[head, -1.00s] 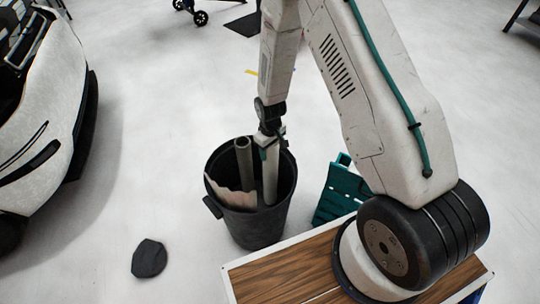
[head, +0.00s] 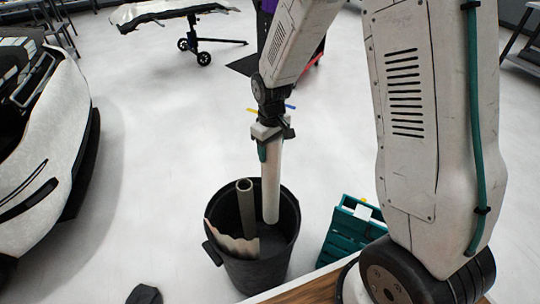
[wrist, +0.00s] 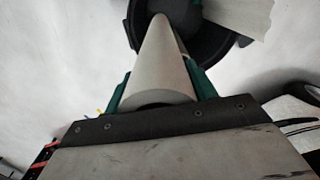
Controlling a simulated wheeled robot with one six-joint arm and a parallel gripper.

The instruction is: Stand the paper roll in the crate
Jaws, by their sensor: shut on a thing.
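My gripper (head: 268,146) is shut on the upper end of the white paper roll (head: 271,188), which hangs upright over the dark bin. The roll's lower end shows against the bin's inside; I cannot tell how far below the rim it is. In the wrist view, the roll (wrist: 160,65) runs away from me between the teal fingers (wrist: 162,92), toward the bin. The teal crate (head: 340,238) stands on the floor right of the bin, partly hidden by my arm; most of its inside is not visible.
The black bin (head: 222,268) holds a grey-green tube (head: 246,205) and a torn pale sheet (head: 232,243). A wooden-topped surface (head: 310,290) is at the bottom. A dark lump (head: 145,294) lies on the floor. A white car (head: 45,150) stands left.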

